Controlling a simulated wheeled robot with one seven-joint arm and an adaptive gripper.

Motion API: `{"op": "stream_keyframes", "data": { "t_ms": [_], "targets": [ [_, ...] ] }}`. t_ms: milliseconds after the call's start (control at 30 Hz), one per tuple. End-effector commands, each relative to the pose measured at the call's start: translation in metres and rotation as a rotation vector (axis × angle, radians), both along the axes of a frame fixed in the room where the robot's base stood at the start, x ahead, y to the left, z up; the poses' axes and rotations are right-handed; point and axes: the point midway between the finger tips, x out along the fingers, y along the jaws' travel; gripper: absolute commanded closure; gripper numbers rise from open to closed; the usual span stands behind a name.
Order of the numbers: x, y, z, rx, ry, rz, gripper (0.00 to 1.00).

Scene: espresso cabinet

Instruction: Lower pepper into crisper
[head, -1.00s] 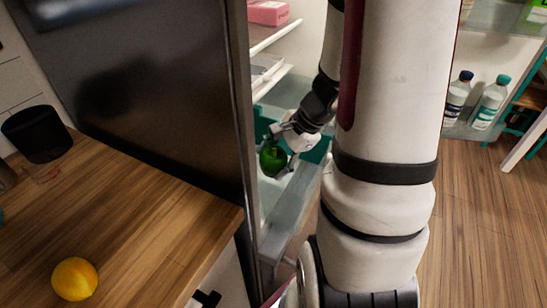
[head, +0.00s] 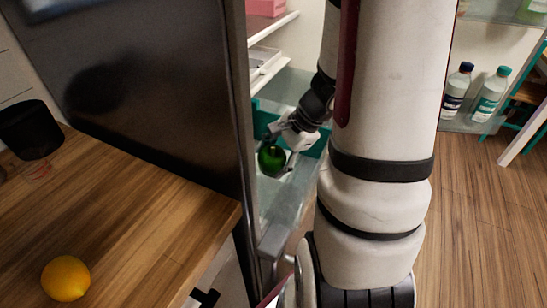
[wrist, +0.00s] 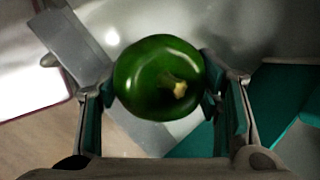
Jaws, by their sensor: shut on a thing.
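A green pepper (head: 272,160) is held between the fingers of my gripper (head: 285,140), inside the open fridge in the head view. In the wrist view the pepper (wrist: 158,76) sits between both fingertips of my gripper (wrist: 160,90), its stem facing the camera. The crisper (head: 285,205) is a pulled-out drawer with clear, pale walls below the pepper. A teal bin (head: 262,118) stands behind the gripper. How high the pepper is above the drawer floor is hard to tell. My arm hides the drawer's right part.
The dark fridge side (head: 150,90) stands close left of my gripper. A wooden counter (head: 140,240) holds a yellow-orange fruit (head: 66,278) and a black cup (head: 30,130). Bottles (head: 490,95) stand on the door shelf at right. Shelves (head: 268,68) are above the drawer.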

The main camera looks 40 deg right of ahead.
Motion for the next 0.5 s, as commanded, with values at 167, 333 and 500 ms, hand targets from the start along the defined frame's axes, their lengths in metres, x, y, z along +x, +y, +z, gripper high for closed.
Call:
{"op": "stream_keyframes", "data": {
  "t_ms": [167, 333, 500],
  "targets": [
    [0.0002, 0.0000, -0.0016, 0.000, 0.000, 0.000, 0.70],
    [0.0003, 0.0000, -0.0039, 0.000, 0.000, 0.000, 0.70],
    [0.0003, 0.0000, -0.0061, 0.000, 0.000, 0.000, 0.70]
  ]
}}
